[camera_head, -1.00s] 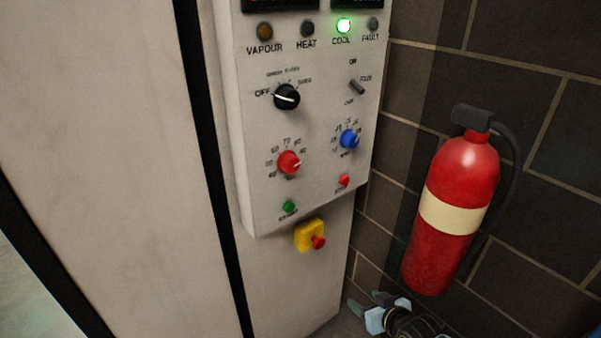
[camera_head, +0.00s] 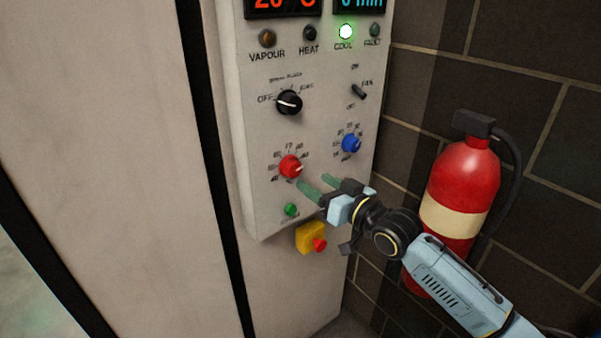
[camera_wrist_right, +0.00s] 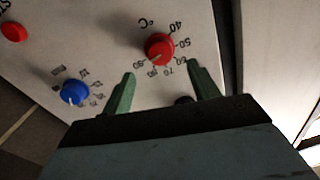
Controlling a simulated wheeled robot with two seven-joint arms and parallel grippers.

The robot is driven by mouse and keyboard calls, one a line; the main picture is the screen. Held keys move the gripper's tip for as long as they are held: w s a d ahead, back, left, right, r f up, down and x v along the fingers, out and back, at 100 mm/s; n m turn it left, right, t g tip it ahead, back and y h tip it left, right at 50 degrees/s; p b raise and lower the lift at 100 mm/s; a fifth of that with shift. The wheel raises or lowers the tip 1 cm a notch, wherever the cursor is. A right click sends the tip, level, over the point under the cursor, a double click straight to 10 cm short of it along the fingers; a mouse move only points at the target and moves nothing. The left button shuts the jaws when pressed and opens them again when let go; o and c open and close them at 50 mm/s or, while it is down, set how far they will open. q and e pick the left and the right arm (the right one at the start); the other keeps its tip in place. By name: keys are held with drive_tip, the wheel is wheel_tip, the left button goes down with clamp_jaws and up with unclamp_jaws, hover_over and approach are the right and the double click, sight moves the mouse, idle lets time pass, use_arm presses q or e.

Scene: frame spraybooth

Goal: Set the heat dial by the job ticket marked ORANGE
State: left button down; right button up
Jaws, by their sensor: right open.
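The red heat dial (camera_head: 290,167) is low on the grey control panel, with a printed scale in tens around it. It also shows in the right wrist view (camera_wrist_right: 159,49), upside down, its white mark towards the 80 end. My right gripper (camera_head: 314,183) is open and empty, its green fingers just below and right of the red dial. In the right wrist view its fingertips (camera_wrist_right: 161,70) are spread either side of the dial's line, apparently short of it. No job ticket shows, and my left gripper is out of view.
A blue dial (camera_head: 351,143) is right of the red one. A black knob (camera_head: 289,102) is above it, and a green button (camera_head: 291,210) and yellow-and-red stop button (camera_head: 311,238) are below. A red fire extinguisher (camera_head: 462,190) is at the right, behind my arm.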

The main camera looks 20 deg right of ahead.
sight(296, 170)
drive_tip(key=x, duration=0.6)
drive_tip(key=shift+w+a, duration=0.1)
drive_tip(key=shift+w, duration=0.1)
drive_tip(key=c, duration=1)
drive_tip(key=shift+o, duration=0.2)
